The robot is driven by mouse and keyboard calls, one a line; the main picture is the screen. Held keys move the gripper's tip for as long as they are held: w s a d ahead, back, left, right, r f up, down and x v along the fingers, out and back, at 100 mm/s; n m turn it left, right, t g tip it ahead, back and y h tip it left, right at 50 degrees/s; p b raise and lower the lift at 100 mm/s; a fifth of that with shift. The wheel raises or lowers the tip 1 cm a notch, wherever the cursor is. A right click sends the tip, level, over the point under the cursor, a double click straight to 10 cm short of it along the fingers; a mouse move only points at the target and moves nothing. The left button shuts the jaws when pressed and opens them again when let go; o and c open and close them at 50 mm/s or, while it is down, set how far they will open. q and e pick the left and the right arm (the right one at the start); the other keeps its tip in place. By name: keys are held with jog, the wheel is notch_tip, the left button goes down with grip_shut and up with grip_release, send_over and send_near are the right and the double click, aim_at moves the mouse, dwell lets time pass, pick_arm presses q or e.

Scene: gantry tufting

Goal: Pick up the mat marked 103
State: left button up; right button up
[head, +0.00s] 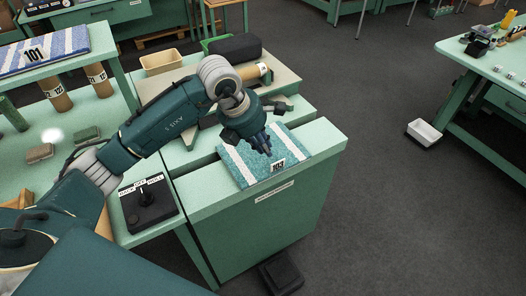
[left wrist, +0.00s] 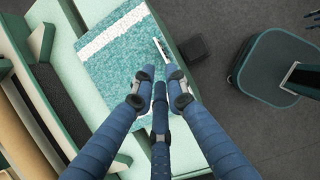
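The mat marked 103 (head: 238,163) is teal with white stripes and lies flat on top of the green cabinet (head: 310,140); its white number tag (head: 278,165) is at the near edge. My left gripper (head: 265,150) points down over the mat, close to the tag. In the left wrist view its fingers (left wrist: 159,74) are a little apart with only mat visible between them, and they hide part of the mat (left wrist: 118,68). I cannot tell whether the fingertips touch it.
A mat marked 101 (head: 45,50) lies on a raised shelf at left. A black control box (head: 148,203) with a lever stands left of the cabinet. A tan bin (head: 160,62) and a dark roll (head: 235,47) sit behind.

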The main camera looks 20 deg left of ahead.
pick_arm(q)
jog(key=p, duration=0.1)
send_near(279, 167)
jog(key=shift+w+a+f, duration=0.1)
jog(key=shift+w+f, duration=0.1)
jog(key=shift+f, duration=0.25)
jog(key=shift+w+f, duration=0.25)
jog(key=shift+f, duration=0.2)
jog(key=shift+w+f+p, duration=0.1)
jog(key=shift+f+p, duration=0.1)
jog(key=shift+p, duration=0.1)
jog(key=p+x, duration=0.1)
jog(key=x, duration=0.1)
jog(key=p+x, duration=0.1)
jog(key=x, duration=0.1)
jog(key=shift+w+d+f, duration=0.1)
jog(key=shift+d+f, duration=0.1)
jog(key=shift+d, duration=0.05)
jog(key=shift+f, duration=0.15)
grip_shut()
jog(key=shift+w, duration=0.1)
